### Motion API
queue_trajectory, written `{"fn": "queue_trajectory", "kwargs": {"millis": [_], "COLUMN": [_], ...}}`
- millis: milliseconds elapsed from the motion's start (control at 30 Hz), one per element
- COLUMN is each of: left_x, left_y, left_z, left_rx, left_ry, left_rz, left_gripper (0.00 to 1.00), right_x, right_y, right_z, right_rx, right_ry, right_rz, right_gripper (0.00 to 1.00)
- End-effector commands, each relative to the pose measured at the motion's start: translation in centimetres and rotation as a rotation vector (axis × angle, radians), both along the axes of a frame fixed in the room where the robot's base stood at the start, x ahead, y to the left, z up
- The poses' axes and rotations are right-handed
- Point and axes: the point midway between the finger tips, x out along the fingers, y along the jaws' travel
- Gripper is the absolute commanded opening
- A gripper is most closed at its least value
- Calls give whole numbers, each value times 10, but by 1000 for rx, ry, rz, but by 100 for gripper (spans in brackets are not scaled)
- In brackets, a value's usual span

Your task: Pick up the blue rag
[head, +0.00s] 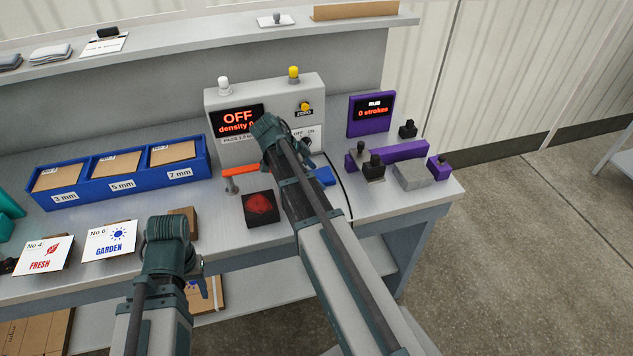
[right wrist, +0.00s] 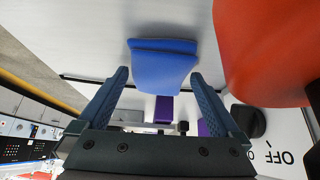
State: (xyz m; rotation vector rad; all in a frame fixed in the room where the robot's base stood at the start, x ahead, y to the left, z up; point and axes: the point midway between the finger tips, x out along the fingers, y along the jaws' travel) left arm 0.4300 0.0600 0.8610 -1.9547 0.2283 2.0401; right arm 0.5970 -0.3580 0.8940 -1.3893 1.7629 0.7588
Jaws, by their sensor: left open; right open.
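The blue rag (right wrist: 162,68) shows in the right wrist view as a folded blue cloth on the grey bench top. It lies ahead of my right gripper (right wrist: 159,76), which is open, with its fingers to either side of the rag in the picture. No contact shows. In the head view only part of the rag (head: 325,176) is seen, beside my right arm, which hides the rest and the right gripper's fingers. My left gripper (head: 170,248) is at the bench's front edge, away from the rag, with its fingers mostly hidden by its wrist.
An orange-red lever (head: 245,171) and a black block with a red top (head: 262,207) stand left of the rag. The OFF control box (head: 230,98) is behind it. Purple parts (head: 400,150) and a grey block (head: 411,175) are to the right. A blue bin (head: 122,184) stands left.

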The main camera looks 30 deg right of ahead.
Motion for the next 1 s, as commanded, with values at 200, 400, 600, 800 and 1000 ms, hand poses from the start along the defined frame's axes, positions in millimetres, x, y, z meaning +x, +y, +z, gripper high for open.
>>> {"fn": "queue_trajectory", "kwargs": {"millis": [200,400,600,800,1000], "left_x": [0,0,0,0,0], "left_y": [0,0,0,0,0], "left_z": [1,1,1,4,18], "left_rx": [0,0,0,0,0], "left_ry": [0,0,0,0,0], "left_rz": [0,0,0,0,0], "left_gripper": [50,50,50,50,50], "right_x": [0,0,0,0,0], "right_y": [0,0,0,0,0], "right_z": [1,1,1,4,18], "right_rx": [0,0,0,0,0], "right_ry": [0,0,0,0,0], "right_rz": [0,0,0,0,0], "right_gripper": [78,42,29,29,29]}}
